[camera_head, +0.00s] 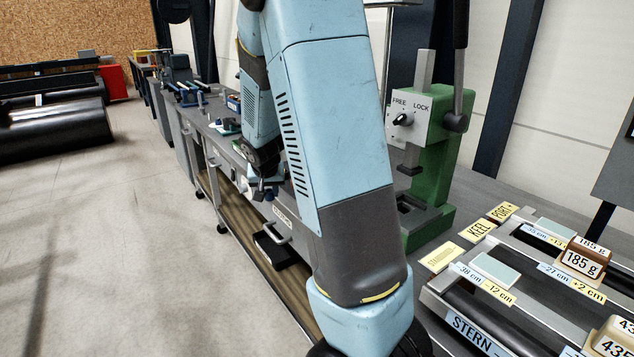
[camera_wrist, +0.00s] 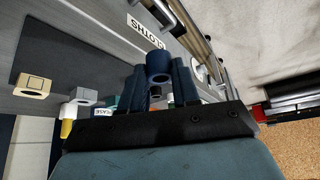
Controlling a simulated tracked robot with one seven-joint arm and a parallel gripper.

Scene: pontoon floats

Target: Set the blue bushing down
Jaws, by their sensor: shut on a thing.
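In the wrist view, my gripper (camera_wrist: 157,80) is shut on the blue bushing (camera_wrist: 158,60), a dark blue cylinder with an open bore that shows between the two dark fingers. In the head view, my gripper (camera_head: 265,188) is at the front edge of the grey workbench (camera_head: 213,126), left of my large arm link. The bushing cannot be made out clearly there. I cannot tell whether it touches any surface.
A cream block with a hole (camera_wrist: 32,85) and a grey nut-like piece (camera_wrist: 86,96) show at the left of the wrist view. A green press (camera_head: 432,150) stands right of my arm. Weighted rails (camera_head: 520,290) fill the right front. Open floor (camera_head: 110,220) lies left.

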